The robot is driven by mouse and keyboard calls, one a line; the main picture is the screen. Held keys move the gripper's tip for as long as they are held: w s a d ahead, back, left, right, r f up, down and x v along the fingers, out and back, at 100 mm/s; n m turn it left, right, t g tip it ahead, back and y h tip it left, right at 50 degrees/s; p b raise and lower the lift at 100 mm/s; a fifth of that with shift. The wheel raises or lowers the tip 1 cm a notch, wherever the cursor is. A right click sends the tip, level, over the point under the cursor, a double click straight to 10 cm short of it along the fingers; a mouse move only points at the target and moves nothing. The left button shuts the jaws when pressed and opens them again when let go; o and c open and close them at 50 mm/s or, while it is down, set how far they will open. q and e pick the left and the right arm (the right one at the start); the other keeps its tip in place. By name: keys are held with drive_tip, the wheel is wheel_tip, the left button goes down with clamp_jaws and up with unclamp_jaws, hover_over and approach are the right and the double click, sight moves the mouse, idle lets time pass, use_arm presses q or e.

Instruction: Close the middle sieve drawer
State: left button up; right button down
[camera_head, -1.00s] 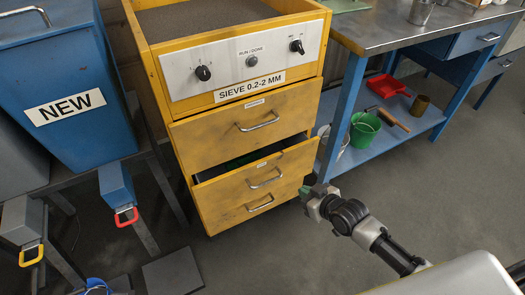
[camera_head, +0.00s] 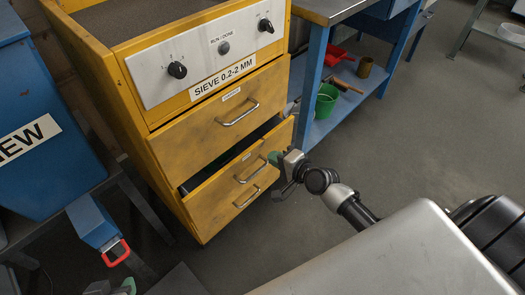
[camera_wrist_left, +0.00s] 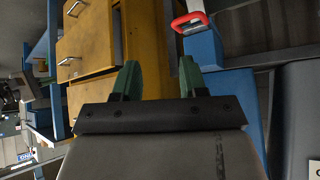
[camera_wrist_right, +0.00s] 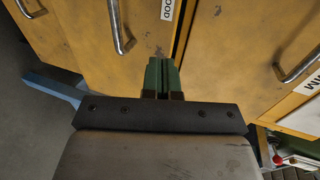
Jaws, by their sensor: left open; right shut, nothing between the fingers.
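The yellow sieve cabinet (camera_head: 115,115) stands left of centre in the head view. Its middle drawer (camera_head: 212,190) is pulled partly out, with a dark gap above its front. The drawer's handle (camera_head: 250,171) is bare. My right gripper (camera_head: 275,158) is shut and empty at the right end of that drawer's front. In the right wrist view its green fingertips (camera_wrist_right: 162,62) point at the drawer fronts; I cannot tell if they touch. My left gripper (camera_head: 127,286) shows at the bottom left edge of the head view. The left wrist view shows its green fingers (camera_wrist_left: 160,75) apart and empty.
The upper drawer (camera_head: 200,134) and the bottom drawer (camera_head: 228,214) look shut. A blue bin (camera_head: 40,90) stands at left, with a red-handled blue box (camera_head: 92,218) below. A blue workbench (camera_head: 317,70) with a green bucket (camera_head: 327,98) is behind right. The floor at right is clear.

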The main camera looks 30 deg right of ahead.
sight(257, 147)
use_arm(q)
drive_tip(key=shift+w+d+r+t+h, duration=0.25)
drive_tip(key=shift+w+r+t, duration=0.2)
drive_tip(key=shift+w+t, duration=0.2)
drive_tip(key=shift+w+d+r+t+h, duration=0.2)
drive_tip(key=shift+w+r+t, duration=0.2)
drive_tip(key=shift+w+t, duration=0.2)
use_arm(e)
drive_tip(key=shift+r+x, duration=0.25)
drive_tip(key=shift+x, duration=1)
drive_tip(key=shift+r+x, duration=0.25)
drive_tip(key=shift+x, duration=0.95)
drive_tip(key=shift+w+a, duration=0.1)
drive_tip(key=shift+w, duration=0.05)
drive_tip(key=w, duration=0.1)
drive_tip(key=w+a, duration=0.1)
drive_tip(key=w, duration=0.1)
drive_tip(key=shift+w+a+b, duration=0.1)
drive_tip(key=shift+w+b, duration=0.15)
drive_tip(key=shift+b, duration=0.15)
use_arm(q)
drive_tip(key=shift+w+d+r+t, duration=0.35)
drive_tip(key=shift+r+t, duration=0.1)
use_arm(e)
drive_tip(key=shift+w+a+r, duration=0.1)
drive_tip(key=shift+w+r, duration=0.1)
drive_tip(key=shift+w, duration=0.1)
drive_tip(key=shift+r, duration=0.1)
